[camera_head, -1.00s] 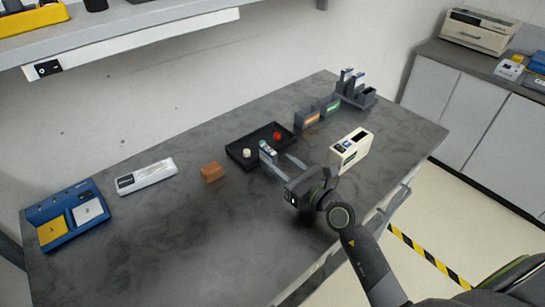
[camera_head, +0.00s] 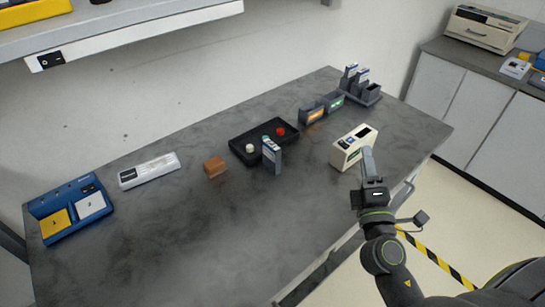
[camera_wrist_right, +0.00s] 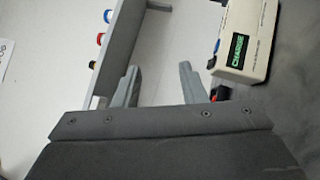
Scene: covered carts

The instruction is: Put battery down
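A grey battery (camera_head: 271,158) with a pale label stands upright at the front edge of the black tray (camera_head: 240,155). I cannot tell whether its foot rests on the tray's edge or on the table just in front. Nothing holds it. My right gripper (camera_head: 368,160) is well to the right of the battery, beside the cream device. In the right wrist view its two fingers (camera_wrist_right: 158,88) are apart with nothing between them. My left gripper is not in view.
The tray holds a white knob and a red knob. A cream device (camera_head: 354,146), labelled CHARGE in the wrist view (camera_wrist_right: 248,40), stands close to my right gripper. The table's front is clear.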

